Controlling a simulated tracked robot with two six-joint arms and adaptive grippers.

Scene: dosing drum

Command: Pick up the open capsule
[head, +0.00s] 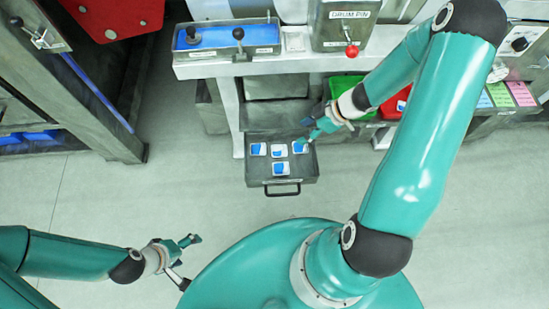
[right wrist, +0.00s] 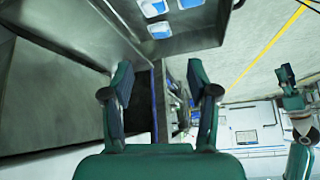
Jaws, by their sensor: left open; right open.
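Several white-and-blue capsules lie in a dark open drawer (head: 309,175): a left one (head: 258,149), a middle one (head: 279,151), a right one (head: 299,147) and a front one (head: 281,169). I cannot tell which is the open capsule. My right gripper (head: 313,133) is open and empty above the drawer's right back corner, beside the right capsule. In the right wrist view its spread fingers (right wrist: 160,80) have nothing between them, and a capsule (right wrist: 160,30) shows at the top. My left gripper (head: 187,260) is open and empty at the lower left, over the floor.
Above the drawer is a panel with levers (head: 238,34) and a DRUM PIN box with a red knob (head: 352,51). A green bin (head: 347,86) and a red bin (head: 394,104) stand right of the drawer. The floor (head: 190,190) in front is clear.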

